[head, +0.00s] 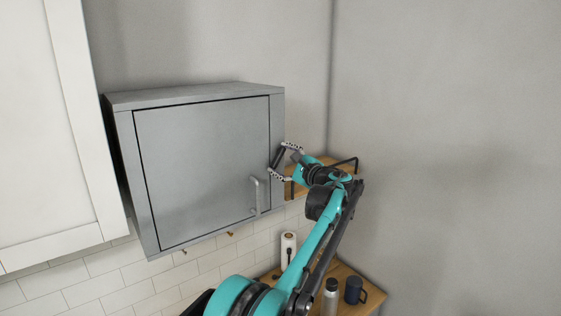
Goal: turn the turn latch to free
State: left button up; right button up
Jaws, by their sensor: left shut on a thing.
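A grey wall cabinet (200,165) hangs with its door closed. A light grey bar handle (256,195) sits at the lower right of the door. The turn latch (277,158) shows as a dark, tilted bar at the cabinet's right edge, to the right of the door's seam. My left gripper (279,161) reaches it from the right and is shut on it, with one finger above and one below. The fingers partly hide the latch, and its exact turn is hard to tell. My right gripper is out of view.
A white cupboard (55,130) stands at the left. Below are white wall tiles (85,285) and a wooden counter (372,292) with a paper roll (288,246), a bottle (331,293) and a dark mug (354,290). A wooden shelf (296,191) sits behind my gripper. The space before the door is clear.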

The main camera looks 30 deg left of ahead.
pick_arm(q)
jog(key=n, duration=0.3)
jog(key=shift+w+f+n, duration=0.15)
jog(key=shift+w+n, duration=0.05)
jog(key=shift+n, duration=0.2)
jog(key=shift+w+d+f+n, duration=0.1)
jog(key=shift+w+n, duration=0.05)
jog(key=shift+n, duration=0.7)
jog(key=shift+w+d+n, duration=0.1)
jog(key=shift+n, duration=0.75)
jog(key=o, duration=1.2)
jog(key=shift+c, duration=0.2)
jog(key=v, duration=1.2)
jog(key=shift+b, duration=0.3)
